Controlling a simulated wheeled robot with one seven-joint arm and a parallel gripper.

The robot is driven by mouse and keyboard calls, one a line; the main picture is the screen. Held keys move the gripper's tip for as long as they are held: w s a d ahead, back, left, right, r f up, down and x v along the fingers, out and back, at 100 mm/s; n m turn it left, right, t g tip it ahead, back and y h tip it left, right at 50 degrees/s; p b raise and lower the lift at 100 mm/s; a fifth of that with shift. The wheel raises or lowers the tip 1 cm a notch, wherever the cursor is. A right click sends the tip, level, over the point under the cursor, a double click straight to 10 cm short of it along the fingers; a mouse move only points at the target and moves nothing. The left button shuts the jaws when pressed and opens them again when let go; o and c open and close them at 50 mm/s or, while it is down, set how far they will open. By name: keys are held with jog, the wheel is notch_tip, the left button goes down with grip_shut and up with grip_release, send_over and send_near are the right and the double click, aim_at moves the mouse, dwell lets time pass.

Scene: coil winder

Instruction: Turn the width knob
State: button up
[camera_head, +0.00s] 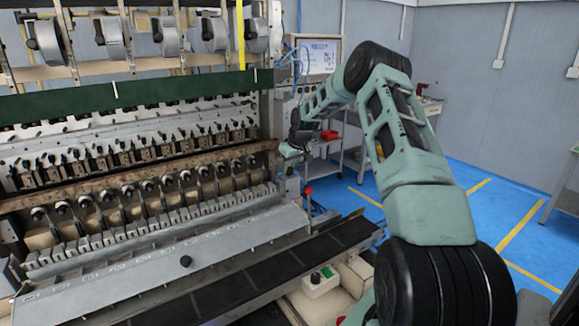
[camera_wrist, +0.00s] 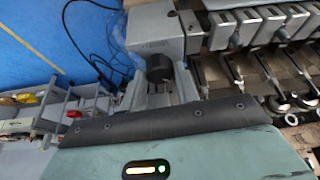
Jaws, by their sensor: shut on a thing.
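The width knob (camera_wrist: 160,68) is a dark round knob on a grey block at the end of the coil winder, in the upper middle of the wrist view. My gripper (camera_wrist: 165,86) is at the knob, its two grey fingers shut on it. The fingertips are partly hidden behind the knob. In the head view my gripper (camera_head: 291,149) is small, at the right end of the machine (camera_head: 150,255). I cannot make out the knob there.
Rows of metal levers and clamps (camera_head: 130,150) run along the machine to the left. A control panel (camera_head: 322,54) stands behind. A trolley with a red bin (camera_head: 329,135) is right of the machine. Dark cables (camera_wrist: 90,45) lie near the knob. Blue floor (camera_head: 500,215) is open to the right.

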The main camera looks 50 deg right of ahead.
dwell(0.3)
jog(key=o, duration=1)
jog(key=shift+r, duration=0.1)
jog(key=b+v, duration=0.4)
jog(key=v, duration=1.3)
jog(key=shift+s+r+b, duration=0.1)
jog(key=shift+b, duration=0.25)
